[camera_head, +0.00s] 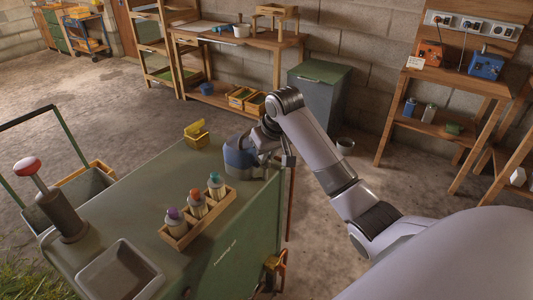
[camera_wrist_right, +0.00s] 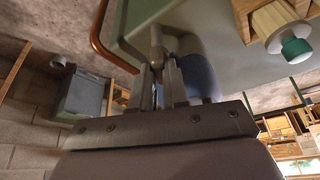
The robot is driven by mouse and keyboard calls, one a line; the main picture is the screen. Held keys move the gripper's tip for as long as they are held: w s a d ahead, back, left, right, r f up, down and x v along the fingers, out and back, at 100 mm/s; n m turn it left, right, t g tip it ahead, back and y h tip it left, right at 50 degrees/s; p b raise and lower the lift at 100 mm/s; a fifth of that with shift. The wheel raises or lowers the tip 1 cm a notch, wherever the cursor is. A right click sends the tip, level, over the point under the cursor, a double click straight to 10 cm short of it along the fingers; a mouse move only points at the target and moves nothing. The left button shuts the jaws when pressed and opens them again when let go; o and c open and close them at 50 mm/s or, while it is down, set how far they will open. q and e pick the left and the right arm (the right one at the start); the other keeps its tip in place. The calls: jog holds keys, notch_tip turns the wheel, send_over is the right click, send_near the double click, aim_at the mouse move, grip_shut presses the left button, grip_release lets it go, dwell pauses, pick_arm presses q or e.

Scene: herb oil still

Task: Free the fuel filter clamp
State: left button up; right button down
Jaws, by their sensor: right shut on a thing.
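The green machine housing (camera_head: 233,240) fills the lower middle of the head view. A rounded blue-grey body (camera_head: 240,157), which looks like the fuel filter, sits at its far right corner. My right gripper (camera_head: 281,151) reaches down beside it. In the right wrist view, the gripper (camera_wrist_right: 160,84) is shut on a grey metal upright with a rounded end (camera_wrist_right: 156,40), which looks like the fuel filter clamp's handle. The blue body (camera_wrist_right: 198,75) is just to the right of the fingers. The rest of the clamp is mostly hidden. My left gripper is not in view.
A wooden rack (camera_head: 187,236) with several capped bottles stands on the housing. A yellow block (camera_head: 196,131) is near its back edge. A red-knobbed lever (camera_head: 28,168) rises at left. A grey-green cabinet (camera_head: 320,92) and wooden shelves (camera_head: 449,85) stand behind, with open floor between.

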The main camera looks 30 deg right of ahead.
jog(key=m, duration=0.2)
jog(key=m+h, duration=0.1)
jog(key=m, duration=0.1)
jog(key=m+g+h, duration=0.1)
jog(key=m, duration=0.1)
jog(key=shift+a+m, duration=0.25)
jog(key=shift+m, duration=0.05)
jog(key=m+g+h, duration=0.1)
jog(key=m, duration=0.2)
jog(key=shift+w, duration=0.15)
jog(key=shift+m+g+h, duration=0.4)
jog(key=shift+m+g, duration=0.1)
jog(key=shift+m, duration=1.2)
jog(key=c, duration=1.1)
grip_release()
